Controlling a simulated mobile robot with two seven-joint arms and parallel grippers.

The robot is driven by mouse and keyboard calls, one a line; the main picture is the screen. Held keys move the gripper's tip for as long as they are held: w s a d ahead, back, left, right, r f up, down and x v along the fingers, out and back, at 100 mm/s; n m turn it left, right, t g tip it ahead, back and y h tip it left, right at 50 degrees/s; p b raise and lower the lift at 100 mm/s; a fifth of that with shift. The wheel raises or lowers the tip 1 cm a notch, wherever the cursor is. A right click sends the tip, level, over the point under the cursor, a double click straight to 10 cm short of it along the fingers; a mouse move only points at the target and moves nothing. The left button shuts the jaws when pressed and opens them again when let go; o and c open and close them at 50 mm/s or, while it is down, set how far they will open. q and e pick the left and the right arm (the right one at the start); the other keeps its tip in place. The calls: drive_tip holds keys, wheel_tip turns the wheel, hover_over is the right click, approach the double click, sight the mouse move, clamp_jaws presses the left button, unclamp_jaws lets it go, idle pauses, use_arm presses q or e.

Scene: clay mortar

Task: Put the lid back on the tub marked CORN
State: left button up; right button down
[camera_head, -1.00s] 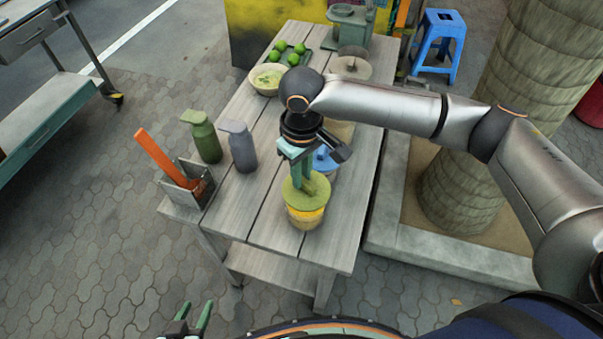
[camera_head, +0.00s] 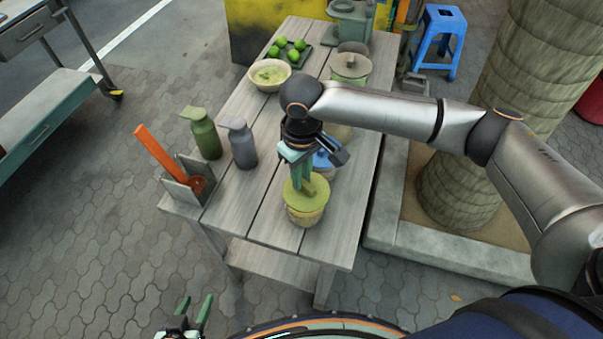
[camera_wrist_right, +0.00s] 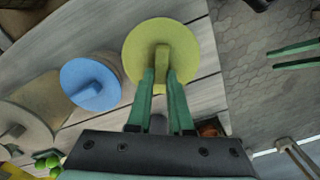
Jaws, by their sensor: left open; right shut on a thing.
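A tub (camera_head: 305,217) stands near the front end of the wooden table; no marking on it can be read. A yellow-green lid (camera_head: 294,199) with a raised bar handle covers its top, and the lid appears to rest on the rim. My right gripper (camera_head: 302,180) points down and is shut on the lid's handle. In the right wrist view the round lid (camera_wrist_right: 137,50) shows with its handle between the fingertips (camera_wrist_right: 162,72). My left gripper (camera_head: 196,312) is open and empty at the bottom of the head view, away from the table.
A blue-lidded tub (camera_head: 325,168) stands just behind, partly hidden by my right gripper. Green (camera_head: 206,138) and grey (camera_head: 241,148) bottles and a metal holder (camera_head: 177,192) with an orange-handled tool stand left. A bowl (camera_head: 268,84) and limes are at the back. The table's front corner is clear.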

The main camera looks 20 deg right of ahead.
drive_tip(key=shift+r+p, duration=0.1)
drive_tip(key=shift+p, duration=0.95)
idle(0.5)
drive_tip(key=shift+f+p, duration=0.2)
drive_tip(key=shift+p, duration=1.25)
idle(1.2)
idle(0.4)
drive_tip(key=shift+c, duration=1.3)
unclamp_jaws()
drive_tip(key=shift+r, duration=3.5)
